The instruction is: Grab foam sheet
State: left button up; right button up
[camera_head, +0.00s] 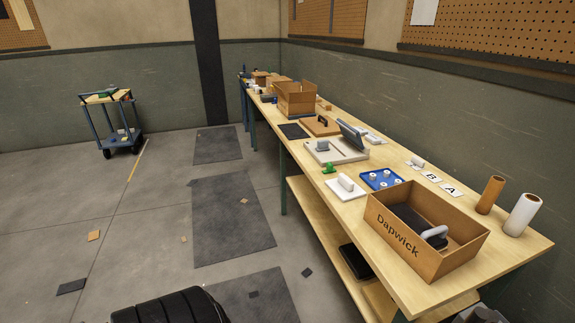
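I cannot tell for sure which thing is the foam sheet. A flat black sheet (293,131) lies on the workbench (335,200), at its left edge. A dark, flat piece (412,217) lies inside an open cardboard box (395,238) marked "Dapwick" at the near end of the bench, beside a light rounded handle-like part (435,232). Neither of my grippers can be made out in the head view, so nothing is seen touching these things.
The bench also holds a blue tray (382,180), a grey-white device (335,150), two rolls (522,214) and another box (295,97). Dark mats (230,220) and scraps lie on the floor. A cart (110,121) stands far left. Open floor lies left.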

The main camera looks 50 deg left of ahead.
aim_at(346, 189)
jog(key=u, duration=1.2)
jog(key=z, duration=1)
jog(key=j+z, duration=0.95)
jog(key=k+j+z, duration=0.1)
jog(key=j+z, duration=0.35)
jog(key=k+j+z, duration=0.2)
jog(key=j+z, duration=0.3)
